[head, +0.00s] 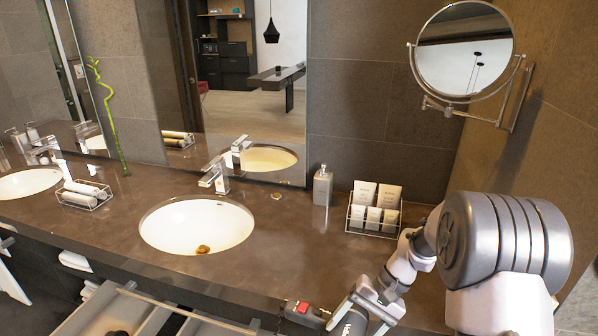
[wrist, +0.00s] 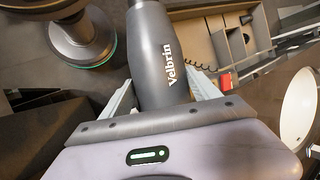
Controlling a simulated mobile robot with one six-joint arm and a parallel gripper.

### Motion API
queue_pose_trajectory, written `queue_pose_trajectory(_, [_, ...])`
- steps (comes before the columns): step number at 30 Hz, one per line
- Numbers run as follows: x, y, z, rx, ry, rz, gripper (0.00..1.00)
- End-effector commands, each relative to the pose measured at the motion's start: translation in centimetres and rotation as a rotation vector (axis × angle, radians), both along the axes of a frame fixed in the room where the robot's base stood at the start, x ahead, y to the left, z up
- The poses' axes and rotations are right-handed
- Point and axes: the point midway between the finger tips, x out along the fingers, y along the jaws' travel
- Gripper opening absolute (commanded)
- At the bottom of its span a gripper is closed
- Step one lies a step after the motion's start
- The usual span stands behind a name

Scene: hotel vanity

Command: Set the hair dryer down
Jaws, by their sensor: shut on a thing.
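The hair dryer (wrist: 160,55) is dark grey with "Velbrin" in white letters. In the wrist view it lies between the two pale fingers of my gripper (wrist: 160,98), which is shut on it. In the head view a grey part of the dryer (head: 350,322) with white letters shows at the bottom edge, beside my gripper (head: 374,312), near the counter's front edge. The rest of the dryer is cut off or hidden there. In the wrist view, an open drawer (wrist: 262,30) with compartments and a dark coiled cord (wrist: 203,68) lies beyond the dryer.
The brown counter (head: 290,240) holds a white basin (head: 170,228), a soap dispenser (head: 322,188), a rack of packets (head: 372,226) and a basket of rolled towels (head: 85,200). A dark piece with a red button (head: 303,308) is at the front edge. The counter's middle is clear.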

Motion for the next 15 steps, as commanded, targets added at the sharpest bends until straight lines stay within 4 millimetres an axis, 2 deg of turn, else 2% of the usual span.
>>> queue_pose_trajectory(1, [-0.6,-0.5,-0.7,0.000,-0.002,0.067,0.00])
queue_pose_trajectory(6, [-2.2,-2.0,-0.9,0.000,-0.001,0.225,0.00])
queue_pose_trajectory(15, [-2.4,-2.1,-0.7,0.000,-0.002,0.238,0.00])
